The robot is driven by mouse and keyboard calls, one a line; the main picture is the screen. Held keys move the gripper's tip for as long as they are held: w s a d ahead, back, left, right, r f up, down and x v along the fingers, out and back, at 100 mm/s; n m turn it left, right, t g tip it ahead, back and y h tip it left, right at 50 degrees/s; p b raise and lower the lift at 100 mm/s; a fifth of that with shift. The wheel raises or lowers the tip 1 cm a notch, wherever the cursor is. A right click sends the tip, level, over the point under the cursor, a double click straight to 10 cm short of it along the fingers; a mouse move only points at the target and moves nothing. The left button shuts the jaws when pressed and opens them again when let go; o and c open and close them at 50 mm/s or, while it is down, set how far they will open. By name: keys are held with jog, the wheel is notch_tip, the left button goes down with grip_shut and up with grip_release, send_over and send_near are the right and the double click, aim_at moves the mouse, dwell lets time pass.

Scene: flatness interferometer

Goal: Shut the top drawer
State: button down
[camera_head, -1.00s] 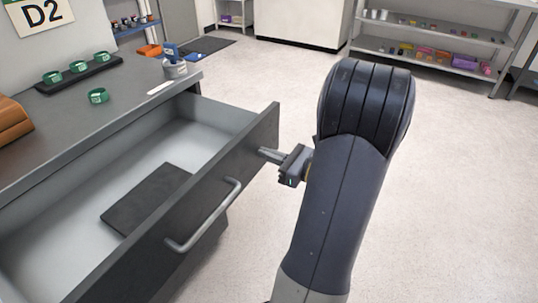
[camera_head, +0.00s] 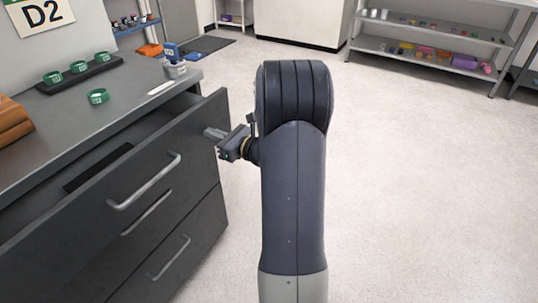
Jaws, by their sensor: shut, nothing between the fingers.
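The top drawer (camera_head: 118,182) of the grey cabinet is partly open, with a narrow strip of its inside and part of a dark mat (camera_head: 97,168) showing behind the front panel. Its bar handle (camera_head: 145,182) faces me. My gripper (camera_head: 209,132) is shut and empty, with its fingertips at the right end of the drawer front, near its upper part. I cannot tell whether the fingertips touch the panel. My arm stands to the right of the drawer and hides part of the floor.
The worktop (camera_head: 125,100) above holds green rings (camera_head: 98,97) on and beside a black rack, a grey cup (camera_head: 174,68), a white strip and a brown object (camera_head: 12,120). Lower drawers (camera_head: 165,235) look shut. Shelves (camera_head: 440,45) stand far back; floor at right is clear.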

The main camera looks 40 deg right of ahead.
jog(key=x, duration=0.8)
jog(key=shift+w+a+f+b, duration=0.1)
jog(key=shift+w+a+b, duration=0.05)
jog(key=shift+w+b, duration=0.2)
jog(key=shift+w+a, duration=0.1)
jog(key=shift+w, duration=0.1)
jog(key=shift+w+r, duration=0.1)
jog(key=shift+r, duration=0.15)
